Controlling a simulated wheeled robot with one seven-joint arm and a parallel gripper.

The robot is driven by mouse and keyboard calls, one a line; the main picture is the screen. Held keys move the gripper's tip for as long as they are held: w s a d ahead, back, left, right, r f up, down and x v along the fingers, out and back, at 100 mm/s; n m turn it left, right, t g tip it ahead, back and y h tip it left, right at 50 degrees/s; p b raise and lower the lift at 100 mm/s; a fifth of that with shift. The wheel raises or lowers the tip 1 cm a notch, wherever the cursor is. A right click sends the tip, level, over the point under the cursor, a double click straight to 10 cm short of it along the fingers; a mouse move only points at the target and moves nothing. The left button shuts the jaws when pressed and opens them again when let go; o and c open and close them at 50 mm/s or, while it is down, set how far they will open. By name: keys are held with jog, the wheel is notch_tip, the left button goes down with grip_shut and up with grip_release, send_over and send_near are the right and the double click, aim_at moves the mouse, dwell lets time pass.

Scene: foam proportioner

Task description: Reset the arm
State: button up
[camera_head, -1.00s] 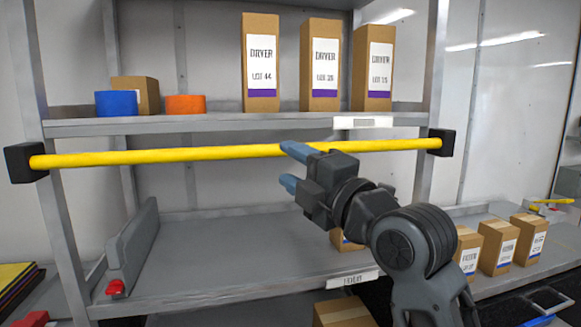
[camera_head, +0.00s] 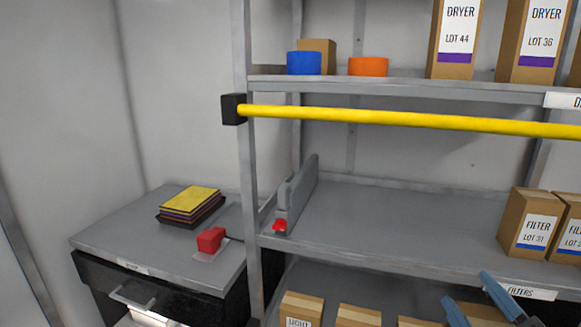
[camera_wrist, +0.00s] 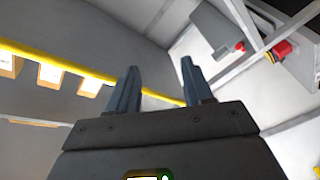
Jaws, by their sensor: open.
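My gripper (camera_head: 472,300) shows only by its two blue-grey fingers at the lower right of the head view, in front of the lower part of the shelf rack. The fingers stand apart with nothing between them. In the wrist view my gripper (camera_wrist: 160,88) is open and empty too. The rest of my arm is outside the head view.
A yellow bar (camera_head: 400,118) crosses the rack's front below the upper shelf (camera_head: 400,90). Filter boxes (camera_head: 530,222) stand on the middle shelf (camera_head: 400,215). A grey divider (camera_head: 296,195) has a red clip. A counter (camera_head: 130,228) at left holds coloured pads (camera_head: 190,203) and a red block (camera_head: 211,239).

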jog(key=s+a+f+m+g, duration=0.1)
jog(key=s+f+m, duration=0.2)
jog(key=s+f, duration=0.35)
jog(key=s+a+f+m+g, duration=0.1)
jog(key=s+f+m, duration=0.25)
jog(key=s, duration=0.65)
jog(key=s+f+m+g, duration=0.1)
jog(key=s+m, duration=0.2)
jog(key=s, duration=1.2)
jog(key=shift+s+f+g+y, duration=0.25)
jog(key=shift+g+y, duration=0.05)
jog(key=shift+g, duration=0.1)
